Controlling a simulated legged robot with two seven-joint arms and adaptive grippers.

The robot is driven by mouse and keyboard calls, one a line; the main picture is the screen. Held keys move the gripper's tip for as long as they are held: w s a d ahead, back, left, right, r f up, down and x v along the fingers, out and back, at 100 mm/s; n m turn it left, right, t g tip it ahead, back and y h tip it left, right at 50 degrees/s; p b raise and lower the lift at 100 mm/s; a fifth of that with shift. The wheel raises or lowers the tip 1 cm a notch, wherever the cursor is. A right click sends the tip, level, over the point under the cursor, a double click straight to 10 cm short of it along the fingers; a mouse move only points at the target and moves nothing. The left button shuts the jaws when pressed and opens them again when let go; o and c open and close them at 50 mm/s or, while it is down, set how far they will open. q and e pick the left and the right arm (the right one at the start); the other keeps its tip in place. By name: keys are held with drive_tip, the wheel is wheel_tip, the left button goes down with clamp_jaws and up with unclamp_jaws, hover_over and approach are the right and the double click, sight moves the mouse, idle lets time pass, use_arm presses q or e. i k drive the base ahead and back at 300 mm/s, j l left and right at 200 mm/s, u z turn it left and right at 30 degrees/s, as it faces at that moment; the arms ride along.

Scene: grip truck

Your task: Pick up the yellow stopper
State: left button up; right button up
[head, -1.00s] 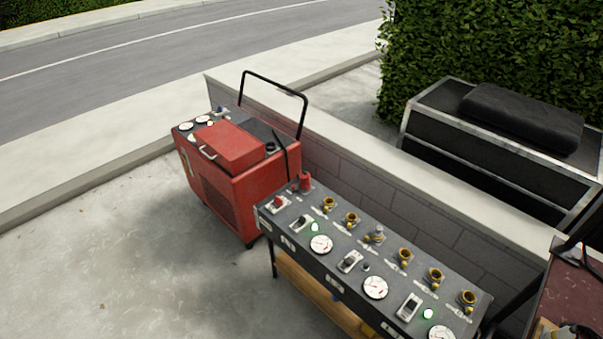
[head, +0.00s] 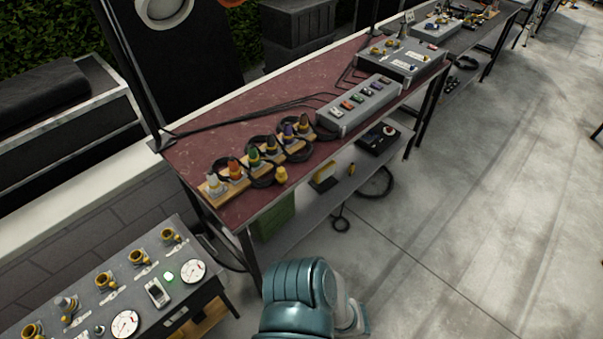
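A small yellow piece (head: 281,175), which looks like the yellow stopper, stands at the front edge of the red-topped table (head: 215,143). Neither of my grippers shows in the head view. A teal, rounded part of my own body is at the bottom centre, below the table's front edge, and no gripper fingers can be seen on it.
A grey box with coloured switches (head: 357,106) and black cables lie on the table. A gauge panel (head: 95,290) stands at lower left. The concrete floor at right is clear.

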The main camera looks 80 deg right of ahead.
sight(281, 176)
drive_tip(key=z, duration=2.7)
drive_tip(key=i+l+u, duration=0.1)
drive_tip(key=i+l, duration=0.1)
drive_tip(key=l, duration=0.05)
